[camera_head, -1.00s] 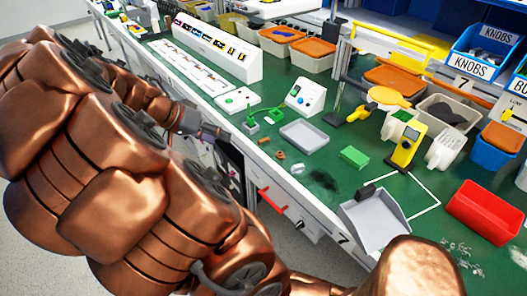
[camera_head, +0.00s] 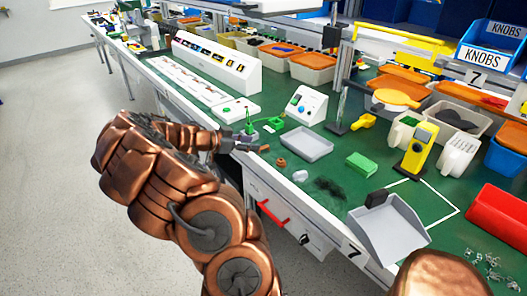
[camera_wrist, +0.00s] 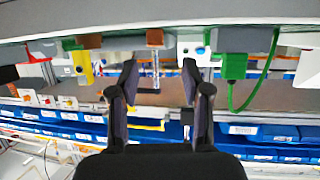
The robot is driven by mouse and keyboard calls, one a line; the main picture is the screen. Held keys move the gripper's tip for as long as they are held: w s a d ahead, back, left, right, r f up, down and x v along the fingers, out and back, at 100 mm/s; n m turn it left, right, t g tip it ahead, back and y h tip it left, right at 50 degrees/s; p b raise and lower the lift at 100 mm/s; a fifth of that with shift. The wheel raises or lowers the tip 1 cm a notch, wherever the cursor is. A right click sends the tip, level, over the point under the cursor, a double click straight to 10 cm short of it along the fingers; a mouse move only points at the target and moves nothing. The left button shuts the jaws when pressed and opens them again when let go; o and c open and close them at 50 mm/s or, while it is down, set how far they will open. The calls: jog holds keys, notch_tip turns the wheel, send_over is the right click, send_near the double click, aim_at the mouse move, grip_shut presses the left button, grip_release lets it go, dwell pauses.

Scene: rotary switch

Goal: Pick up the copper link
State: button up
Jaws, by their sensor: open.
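Two small copper-brown pieces lie on the green bench near its front edge in the head view. One piece (camera_head: 264,148) is just right of my gripper (camera_head: 243,142), and a rounder piece (camera_head: 281,162) is a little further right. I cannot tell for sure which is the copper link. In the upside-down wrist view, a copper-brown block (camera_wrist: 155,38) shows beyond and between the fingertips of my gripper (camera_wrist: 158,72). My gripper is open, with nothing between its fingers, and points at that block from the bench's front side.
A grey tray (camera_head: 306,144) and a green block (camera_head: 362,166) lie to the right. A control box (camera_head: 306,104) stands behind. A green connector with a cable (camera_wrist: 235,66) is beside the copper block. A grey dustpan (camera_head: 388,232) sits at the bench's right front.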

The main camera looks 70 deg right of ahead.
aim_at(267, 146)
jog(key=shift+a+p+x, duration=0.2)
jog(key=shift+p+x, duration=0.5)
jog(key=shift+x, duration=2.5)
jog(key=shift+s+f, duration=0.15)
grip_shut()
